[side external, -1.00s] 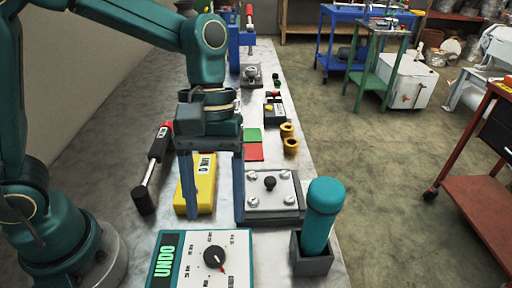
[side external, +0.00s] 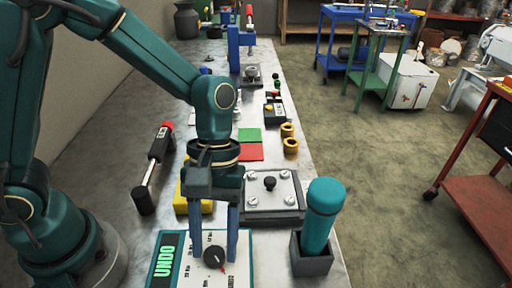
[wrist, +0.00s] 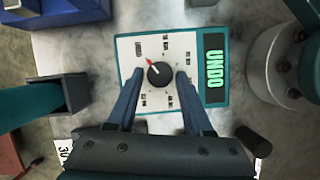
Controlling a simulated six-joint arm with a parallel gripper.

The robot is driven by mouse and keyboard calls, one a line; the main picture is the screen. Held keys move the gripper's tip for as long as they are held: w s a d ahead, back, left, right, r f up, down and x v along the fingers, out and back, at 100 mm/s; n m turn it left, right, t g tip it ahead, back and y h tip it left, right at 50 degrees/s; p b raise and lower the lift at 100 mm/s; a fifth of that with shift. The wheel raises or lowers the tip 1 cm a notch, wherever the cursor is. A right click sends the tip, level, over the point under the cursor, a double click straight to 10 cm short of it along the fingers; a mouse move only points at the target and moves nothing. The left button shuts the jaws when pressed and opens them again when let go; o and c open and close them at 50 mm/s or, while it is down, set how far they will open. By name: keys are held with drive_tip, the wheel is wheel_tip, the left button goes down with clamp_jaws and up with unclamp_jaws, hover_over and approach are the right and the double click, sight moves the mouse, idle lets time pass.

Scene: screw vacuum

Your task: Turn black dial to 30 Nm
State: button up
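The black dial (side external: 214,256) sits on a white panel with a teal border (side external: 245,245). In the wrist view the dial (wrist: 160,75) has a red pointer at its upper left; the printed labels around it are too small to read surely. A green "UNDO" display (side external: 166,262) is at the panel's left. My gripper (side external: 212,258) points down over the panel, its two blue fingers on either side of the dial. In the wrist view my gripper (wrist: 158,75) is open, with gaps between the fingers and the dial.
A teal cylinder in a grey holder (side external: 312,258) stands right of the panel. A metal plate with screws and a black knob (side external: 270,192) lies behind it. A yellow box (side external: 182,200) is partly hidden behind my gripper. A black-and-red tool (side external: 158,155) lies at left.

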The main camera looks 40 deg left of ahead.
clamp_jaws()
